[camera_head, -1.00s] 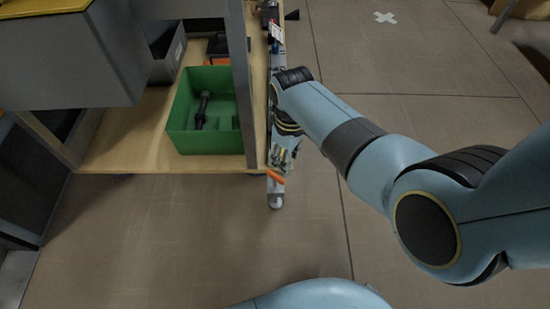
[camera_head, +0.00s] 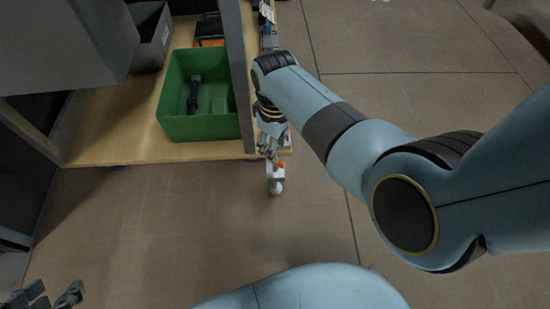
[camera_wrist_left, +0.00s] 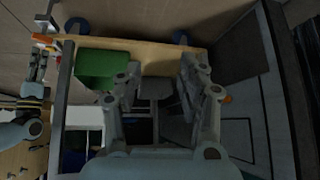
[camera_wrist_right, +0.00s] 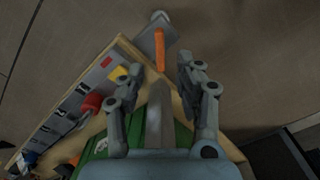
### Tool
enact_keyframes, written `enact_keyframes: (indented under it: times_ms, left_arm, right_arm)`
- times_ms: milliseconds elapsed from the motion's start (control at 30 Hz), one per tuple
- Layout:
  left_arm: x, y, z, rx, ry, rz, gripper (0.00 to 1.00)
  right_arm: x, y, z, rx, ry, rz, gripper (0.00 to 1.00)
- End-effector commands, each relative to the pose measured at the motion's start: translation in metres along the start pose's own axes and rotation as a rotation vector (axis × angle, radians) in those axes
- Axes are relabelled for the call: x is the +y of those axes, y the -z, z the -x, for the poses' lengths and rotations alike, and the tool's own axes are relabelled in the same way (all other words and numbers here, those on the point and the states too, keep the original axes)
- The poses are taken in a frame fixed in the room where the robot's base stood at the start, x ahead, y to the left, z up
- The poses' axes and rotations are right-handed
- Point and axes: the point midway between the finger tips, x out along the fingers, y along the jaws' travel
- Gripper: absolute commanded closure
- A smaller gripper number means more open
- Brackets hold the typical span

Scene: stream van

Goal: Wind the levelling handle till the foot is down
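The orange handle (camera_head: 282,164) is at the near end of the bench's right side, partly hidden by my right gripper (camera_head: 268,150). In the right wrist view, the handle (camera_wrist_right: 158,48) lies ahead of my right gripper (camera_wrist_right: 157,68), between the lines of its spread fingers. That gripper is open, and no contact shows. A pale rounded foot (camera_head: 275,187) sticks out beyond the handle; whether it touches the floor I cannot tell. My left gripper (camera_head: 45,296) is at the bottom left, far from the handle. Its fingers (camera_wrist_left: 160,72) are apart and empty in the left wrist view.
A green bin (camera_head: 168,108) with a dark tool in it stands on the wooden shelf (camera_head: 110,140). A dark grey cabinet (camera_head: 60,45) overhangs the left. The floor in front of the shelf is clear.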

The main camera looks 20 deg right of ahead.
Motion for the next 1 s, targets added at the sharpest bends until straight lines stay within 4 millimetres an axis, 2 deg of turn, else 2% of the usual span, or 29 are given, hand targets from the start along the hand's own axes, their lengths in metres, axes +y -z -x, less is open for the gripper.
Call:
enact_keyframes:
  times_ms: [33,133,400,500,700,833,1000]
  left_arm:
    - [0.001,-0.008,-0.006,0.022,0.001,-0.001,0.6]
    - [0.002,-0.013,-0.012,0.091,0.003,-0.003,0.6]
    - [0.005,-0.027,-0.017,0.275,0.005,-0.013,0.6]
    - [0.005,0.005,-0.016,0.402,0.007,-0.023,0.6]
    - [0.006,0.048,-0.005,0.617,0.008,-0.042,0.6]
    - [0.008,0.066,0.003,0.718,0.008,-0.051,0.6]
    - [0.009,0.078,0.01,0.785,0.007,-0.056,0.6]
  right_arm:
    - [-0.001,-0.001,-0.008,-0.002,0.002,0.0,0.65]
    - [-0.001,-0.001,-0.014,-0.002,0.002,0.0,0.65]
    - [-0.001,-0.001,-0.032,-0.003,0.002,0.0,0.65]
    - [-0.001,-0.001,-0.037,-0.002,0.002,0.0,0.65]
    - [-0.001,-0.001,-0.048,-0.002,0.002,0.0,0.65]
    - [0.0,0.0,-0.051,-0.001,0.001,0.0,0.65]
    - [0.0,0.0,-0.053,0.0,0.0,0.0,0.65]
